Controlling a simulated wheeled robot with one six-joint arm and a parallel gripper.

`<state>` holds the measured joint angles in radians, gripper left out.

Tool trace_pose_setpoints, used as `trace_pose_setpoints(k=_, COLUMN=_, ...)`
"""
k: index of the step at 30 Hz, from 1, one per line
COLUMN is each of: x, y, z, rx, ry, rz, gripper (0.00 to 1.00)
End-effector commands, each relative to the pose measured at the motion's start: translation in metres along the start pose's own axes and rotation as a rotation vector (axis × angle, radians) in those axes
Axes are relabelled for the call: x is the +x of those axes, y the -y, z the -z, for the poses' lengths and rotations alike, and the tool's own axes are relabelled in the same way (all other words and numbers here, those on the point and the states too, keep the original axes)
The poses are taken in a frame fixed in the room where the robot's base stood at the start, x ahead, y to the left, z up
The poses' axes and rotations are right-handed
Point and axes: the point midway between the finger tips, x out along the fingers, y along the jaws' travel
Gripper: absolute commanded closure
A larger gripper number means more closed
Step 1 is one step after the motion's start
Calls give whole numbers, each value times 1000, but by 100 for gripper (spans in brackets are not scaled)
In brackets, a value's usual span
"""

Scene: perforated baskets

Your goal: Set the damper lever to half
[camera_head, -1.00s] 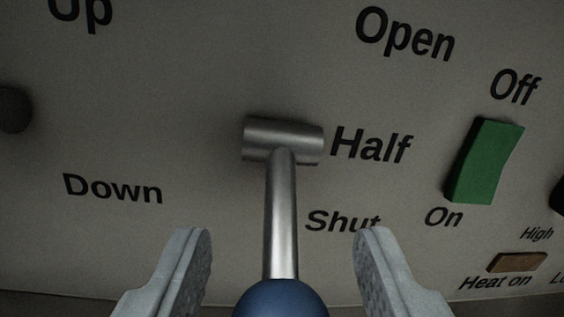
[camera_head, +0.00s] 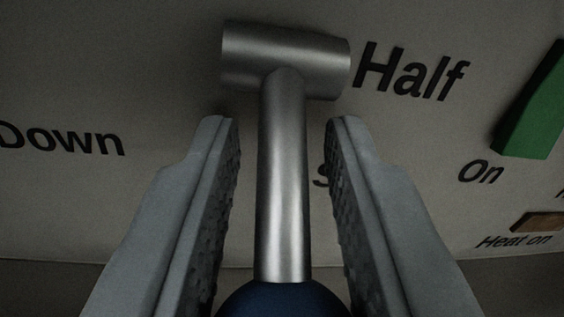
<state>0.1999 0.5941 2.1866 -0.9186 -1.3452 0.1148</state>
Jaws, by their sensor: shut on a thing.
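The damper lever (camera_head: 283,190) is a bare metal rod with a blue ball knob (camera_head: 283,302) at its near end. The rod comes out of a metal cross-cylinder (camera_head: 285,60) on the panel and runs down the picture toward me. The label "Half" (camera_head: 411,73) is right of the cylinder. The label "Shut" is mostly hidden behind my right finger. My gripper (camera_head: 282,122) has one finger on each side of the lever and is shut on it. Gaps show beside the rod; the contact, probably at the knob, is low in the picture and partly out of frame.
A green rocker switch (camera_head: 535,105) with the label "On" (camera_head: 481,172) is at the right. A brown switch (camera_head: 538,221) labelled "Heat on" is below it. The label "Down" (camera_head: 62,139) is at the left.

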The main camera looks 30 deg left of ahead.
Motion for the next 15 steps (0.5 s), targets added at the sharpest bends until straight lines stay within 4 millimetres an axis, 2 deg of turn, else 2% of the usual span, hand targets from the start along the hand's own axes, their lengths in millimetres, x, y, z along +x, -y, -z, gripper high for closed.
trace_pose_setpoints(k=5, x=0, y=-1, z=3, rx=-4, ry=29, rz=6, gripper=100)
trace_pose_setpoints(k=15, x=-4, y=-2, z=8, rx=-23, ry=213, rz=38, gripper=100)
